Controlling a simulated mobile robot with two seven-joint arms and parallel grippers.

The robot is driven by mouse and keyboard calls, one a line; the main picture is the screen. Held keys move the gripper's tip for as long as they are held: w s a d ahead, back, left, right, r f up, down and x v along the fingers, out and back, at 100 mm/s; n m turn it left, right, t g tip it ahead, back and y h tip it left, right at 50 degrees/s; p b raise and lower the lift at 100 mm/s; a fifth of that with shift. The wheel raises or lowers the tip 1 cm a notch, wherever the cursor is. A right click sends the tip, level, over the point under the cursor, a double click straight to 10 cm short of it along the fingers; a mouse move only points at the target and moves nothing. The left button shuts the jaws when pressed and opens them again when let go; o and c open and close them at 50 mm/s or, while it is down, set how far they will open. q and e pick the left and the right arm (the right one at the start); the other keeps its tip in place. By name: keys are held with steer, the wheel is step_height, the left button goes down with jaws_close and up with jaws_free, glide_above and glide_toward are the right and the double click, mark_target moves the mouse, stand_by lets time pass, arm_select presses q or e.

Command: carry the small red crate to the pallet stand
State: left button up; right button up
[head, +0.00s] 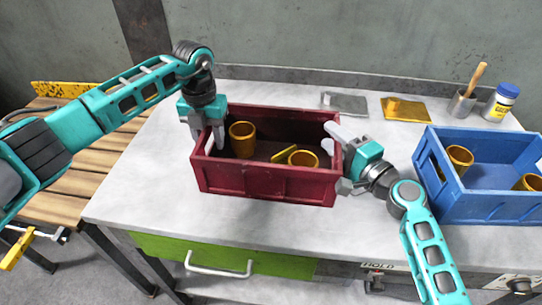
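The small red crate (265,185) stands on the light grey worktop, left of the middle in the head view. It holds an orange-yellow cup (242,140) at the left, another (303,159) at the right and a flat yellow piece (284,153) between. My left gripper (208,138) points down at the crate's left end, its fingers apart on either side of the end wall. My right gripper (337,160) is at the right end, its fingers spread around that wall. Contact with the walls is unclear. The pallet stand may be the slatted wooden surface (75,180) at the left.
A blue crate (490,207) with yellow cups stands close at the right. A grey plate (344,103), a yellow plate (405,109), a brush pot (462,104) and a white jar (500,103) lie along the back. The worktop's front strip is clear.

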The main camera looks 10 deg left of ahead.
arm_select(q)
jaws_close()
arm_select(e)
jaws_close()
arm_select(q)
steer(key=shift+w+r, duration=0.1)
steer(key=shift+r, duration=0.1)
arm_select(e)
steer(key=shift+w+r, duration=0.1)
steer(key=shift+r, duration=0.1)
